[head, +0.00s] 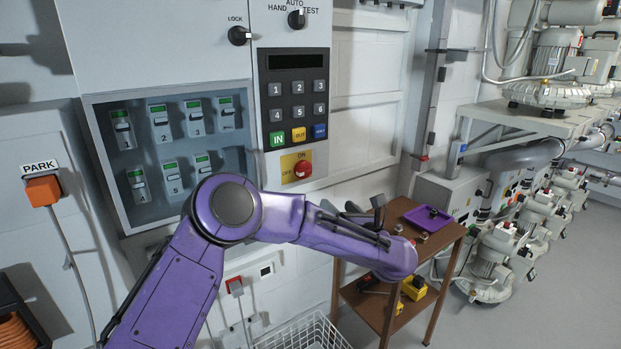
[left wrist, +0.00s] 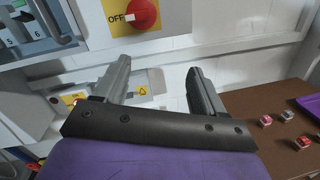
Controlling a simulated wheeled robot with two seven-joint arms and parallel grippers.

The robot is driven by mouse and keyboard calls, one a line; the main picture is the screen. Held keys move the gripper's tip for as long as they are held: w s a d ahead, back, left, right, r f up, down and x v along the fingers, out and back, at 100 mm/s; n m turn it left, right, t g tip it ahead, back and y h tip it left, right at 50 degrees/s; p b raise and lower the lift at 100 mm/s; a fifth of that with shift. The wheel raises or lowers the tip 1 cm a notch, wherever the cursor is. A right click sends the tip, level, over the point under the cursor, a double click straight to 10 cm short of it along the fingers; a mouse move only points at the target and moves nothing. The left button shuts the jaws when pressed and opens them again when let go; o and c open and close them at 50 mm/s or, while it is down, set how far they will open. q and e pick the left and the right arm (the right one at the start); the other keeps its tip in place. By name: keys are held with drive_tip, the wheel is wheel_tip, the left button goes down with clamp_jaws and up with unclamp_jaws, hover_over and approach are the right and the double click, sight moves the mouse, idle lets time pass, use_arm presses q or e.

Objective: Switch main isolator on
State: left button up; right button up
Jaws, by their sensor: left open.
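The main isolator is a red rotary knob (head: 303,169) on a yellow plate marked ON at the top and OFF at the left, below the keypad on the grey cabinet. In the left wrist view the red knob (left wrist: 143,14) is at the top, partly cut off, and its pale mark lies on the side by OFF. My left gripper (head: 361,214) is open and empty, below and right of the knob in the head view. Its two fingers (left wrist: 158,68) show apart, and neither touches the knob. My right gripper is not in view.
A keypad (head: 294,98) and a glazed case of numbered switches (head: 165,150) are close by on the cabinet. A brown trolley (head: 400,215) with a purple tray (head: 428,218) stands at the right. A white wire basket (head: 305,333) is below. Pumps line the far right.

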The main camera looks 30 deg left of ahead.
sight(306, 174)
use_arm(q)
wheel_tip(306, 174, up, 5)
drive_tip(key=a+n+g, duration=0.2)
drive_tip(key=a+n, duration=0.1)
drive_tip(key=n, duration=0.2)
drive_tip(key=shift+y, duration=0.3)
drive_tip(key=p+x, duration=0.4)
drive_tip(key=x, duration=0.5)
drive_tip(key=shift+s+a+f, duration=0.1)
drive_tip(key=shift+s, duration=0.05)
drive_tip(key=c, duration=1.1)
drive_tip(key=shift+o, duration=0.2)
drive_tip(key=shift+f, duration=0.1)
